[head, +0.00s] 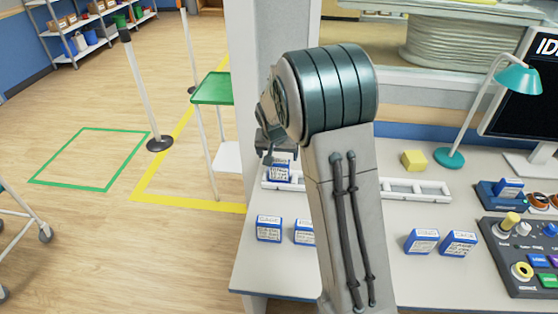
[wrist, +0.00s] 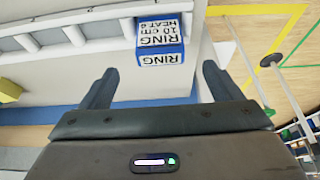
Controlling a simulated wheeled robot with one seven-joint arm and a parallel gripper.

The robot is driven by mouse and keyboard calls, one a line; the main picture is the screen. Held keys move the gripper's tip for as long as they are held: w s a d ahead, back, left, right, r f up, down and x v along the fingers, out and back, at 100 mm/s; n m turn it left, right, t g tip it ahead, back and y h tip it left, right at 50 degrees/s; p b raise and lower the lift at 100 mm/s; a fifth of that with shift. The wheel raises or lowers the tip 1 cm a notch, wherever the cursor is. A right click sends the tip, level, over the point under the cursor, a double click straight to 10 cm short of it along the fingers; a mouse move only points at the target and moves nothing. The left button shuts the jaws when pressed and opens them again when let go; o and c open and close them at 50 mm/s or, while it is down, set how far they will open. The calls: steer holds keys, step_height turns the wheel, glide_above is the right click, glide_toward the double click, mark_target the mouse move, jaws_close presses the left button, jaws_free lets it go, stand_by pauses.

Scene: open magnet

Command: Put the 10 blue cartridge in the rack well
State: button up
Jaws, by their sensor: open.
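A blue cartridge with a white label reading "RING 10 cm HEAT 6" (wrist: 161,46) shows in the wrist view. It stands at the left end of the white rack (head: 415,190), and it also shows in the head view (head: 281,172), just below my gripper (head: 270,152). In the wrist view the rack (wrist: 52,38) runs to the left with open wells. My gripper (wrist: 160,72) is open, its two fingers apart on either side of the cartridge's width, with no visible contact. How deep the cartridge sits in its well is hard to tell.
More blue cartridges stand on the bench: one at front left (head: 268,229), one partly behind my arm (head: 304,232), two to the right (head: 421,241) (head: 458,244). A yellow block (head: 414,160), teal lamp (head: 450,159) and control panel (head: 525,250) are at right.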

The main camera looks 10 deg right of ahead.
steer(key=s+d+r+n, duration=0.1)
steer(key=s+r, duration=0.8)
steer(key=s, duration=0.5)
steer(key=s+r+n+g+y, duration=0.1)
steer(key=s+n, duration=0.1)
steer(key=s, duration=1.6)
steer(key=shift+s+d+r, duration=0.25)
steer(key=shift+s+r, duration=0.05)
steer(key=shift+s, duration=0.05)
